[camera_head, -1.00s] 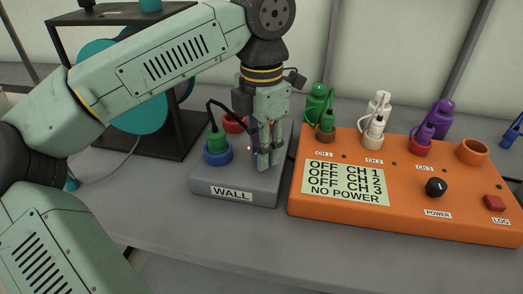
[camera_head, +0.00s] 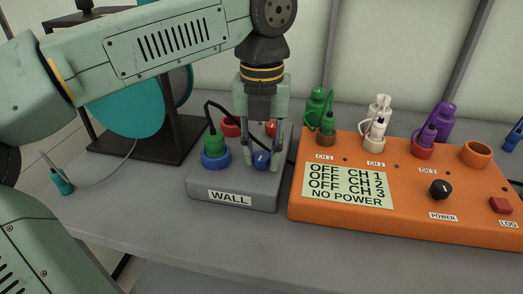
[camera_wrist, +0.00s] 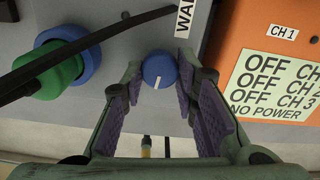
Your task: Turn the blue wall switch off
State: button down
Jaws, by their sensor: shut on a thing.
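The blue wall switch (camera_head: 261,160) is a round knob on top of the grey WALL box (camera_head: 235,192). My gripper (camera_head: 263,155) points down over it, one finger on each side. In the wrist view the knob (camera_wrist: 160,70) sits between the fingertips, its white pointer line toward the bottom of the picture. My gripper is shut on the knob. The fingers hide parts of the knob's sides in the head view.
A green plug (camera_head: 214,144) with a black cable sits in a blue socket (camera_head: 216,159) left of the switch. A red socket (camera_head: 231,127) is behind. The orange channel box (camera_head: 400,220), its display reading OFF and NO POWER, stands close on the right.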

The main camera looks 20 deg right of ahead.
aim_at(262, 156)
jog(key=shift+n, duration=0.7)
jog(key=c, duration=1.3)
grip_release()
jog(key=shift+r, duration=0.15)
notch_tip(262, 156, up, 7)
jog(key=shift+r, duration=0.15)
